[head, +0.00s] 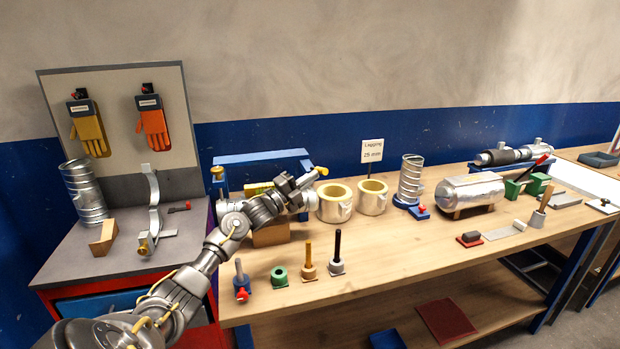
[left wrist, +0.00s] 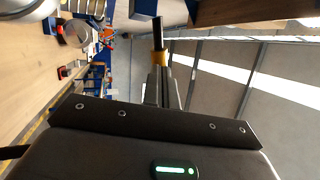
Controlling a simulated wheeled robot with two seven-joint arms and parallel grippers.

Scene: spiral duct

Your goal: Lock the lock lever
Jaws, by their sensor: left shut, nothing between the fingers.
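No part is marked as the lock lever, and I cannot tell for sure which one it is. My left gripper (head: 320,171) is shut and empty, above the back of the bench near two yellow-lined rolls (head: 334,204). Its closed fingers show in the left wrist view (left wrist: 160,58). My right gripper is out of view.
A larger spiral duct (head: 83,192) and a curved metal strap (head: 152,205) stand on the cabinet. Short posts (head: 308,262) line the bench's front left. A metal tank (head: 470,194) lies to the right. The bench's front middle (head: 400,245) is clear.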

